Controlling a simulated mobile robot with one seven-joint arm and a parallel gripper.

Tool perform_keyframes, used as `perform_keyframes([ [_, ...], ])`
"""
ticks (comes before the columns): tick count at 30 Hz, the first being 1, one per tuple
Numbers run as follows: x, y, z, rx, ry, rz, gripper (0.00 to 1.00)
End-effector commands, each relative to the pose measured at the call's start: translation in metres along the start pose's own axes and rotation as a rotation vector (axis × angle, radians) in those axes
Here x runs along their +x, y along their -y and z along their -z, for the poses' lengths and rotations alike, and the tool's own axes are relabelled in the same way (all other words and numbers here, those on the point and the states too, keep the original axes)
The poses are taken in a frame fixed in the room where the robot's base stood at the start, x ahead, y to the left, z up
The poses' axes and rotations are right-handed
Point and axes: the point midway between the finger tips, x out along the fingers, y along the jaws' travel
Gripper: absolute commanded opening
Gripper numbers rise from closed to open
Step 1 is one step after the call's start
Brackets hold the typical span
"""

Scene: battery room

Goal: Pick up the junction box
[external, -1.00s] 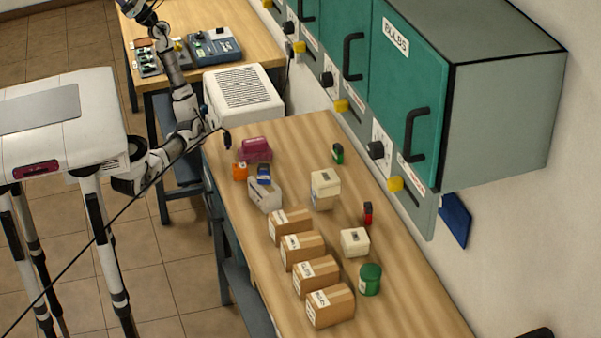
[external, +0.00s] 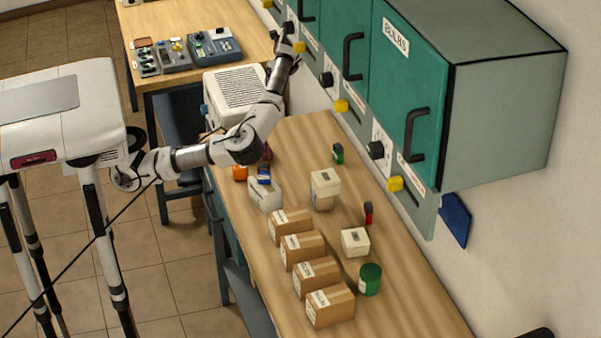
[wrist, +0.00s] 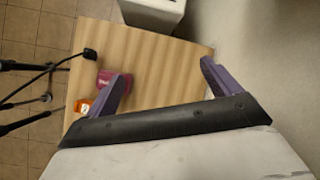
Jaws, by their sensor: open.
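Several pale boxes stand on the wooden bench, and I cannot tell for sure which is the junction box. One is a tall cream box (external: 325,190) mid-bench; another is a smaller cream box (external: 355,242) nearer the front. A pale grey box (external: 265,194) stands left of them, with a blue item (external: 264,174) at its top. My gripper (external: 287,45) is raised by the wall panel, beyond the bench's far end. In the wrist view, its purple fingers (wrist: 165,86) are wide apart with nothing between them. None of these pale boxes shows in that view.
Several cardboard boxes (external: 317,272) line the bench's left side. A green tub (external: 370,279), a red item (external: 368,213) and a green item (external: 338,153) stand on the right. Teal cabinets (external: 405,90) overhang the bench. A magenta object (wrist: 112,82) and orange item (wrist: 82,105) lie below my gripper.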

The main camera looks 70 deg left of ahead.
Motion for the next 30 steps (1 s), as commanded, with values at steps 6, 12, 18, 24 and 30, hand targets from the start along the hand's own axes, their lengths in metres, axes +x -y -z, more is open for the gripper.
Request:
perform_keyframes([
  [6,-0.104,-0.056,0.196,0.276,-0.396,-0.074,0.89],
  [12,-0.16,-0.11,0.267,0.428,-0.544,-0.147,0.89],
  [18,-0.154,-0.125,0.286,0.454,-0.565,-0.165,0.89],
  [24,-0.12,-0.135,0.304,0.451,-0.561,-0.163,0.89],
  [30,-0.099,-0.14,0.316,0.45,-0.562,-0.161,0.89],
])
